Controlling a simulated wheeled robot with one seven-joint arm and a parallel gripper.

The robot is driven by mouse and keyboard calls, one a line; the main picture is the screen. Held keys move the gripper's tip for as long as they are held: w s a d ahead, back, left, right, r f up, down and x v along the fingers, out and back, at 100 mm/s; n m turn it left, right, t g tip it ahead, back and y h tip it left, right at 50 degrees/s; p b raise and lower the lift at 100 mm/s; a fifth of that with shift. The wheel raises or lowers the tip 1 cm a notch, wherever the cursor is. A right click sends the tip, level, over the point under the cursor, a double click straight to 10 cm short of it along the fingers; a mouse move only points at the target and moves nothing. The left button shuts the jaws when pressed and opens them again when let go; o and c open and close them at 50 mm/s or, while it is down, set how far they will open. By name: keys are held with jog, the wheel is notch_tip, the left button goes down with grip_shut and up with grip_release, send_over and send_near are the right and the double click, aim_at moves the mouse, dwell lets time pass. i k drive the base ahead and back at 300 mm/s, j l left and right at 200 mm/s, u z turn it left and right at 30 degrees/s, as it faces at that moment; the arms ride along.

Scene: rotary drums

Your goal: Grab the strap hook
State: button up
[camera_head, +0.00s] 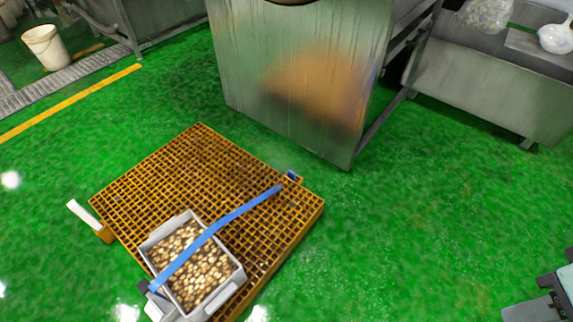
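A blue strap (217,225) runs diagonally over a grey crate (232,283) of small brown and tan pieces on an orange grated platform (180,160). Its upper right end meets a small dark blue hook-like piece (292,174) at the platform's edge. Its lower left end meets a small dark fitting (144,286) beside the crate. Which end bears the strap hook is too small to tell. A grey and black part, cut off at the lower right edge, looks like mine. It is well apart from the strap. I cannot make out gripper fingers on it.
A large steel machine (290,80) stands behind the platform. A steel trough (490,95) is at the upper right. A white bucket (46,46) stands at the upper left near a drain. A white bar (82,214) juts from the platform's left corner. Green floor is clear at right.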

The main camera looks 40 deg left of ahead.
aim_at(291, 174)
jog(key=i+u, duration=0.45)
jog(key=i+l+u, duration=0.3)
jog(key=i+u, duration=0.15)
jog(key=i+l+u, duration=0.65)
jog(key=u, duration=0.15)
jog(key=i+l+u, duration=0.45)
jog(key=l+u, duration=0.25)
jog(key=j, duration=0.1)
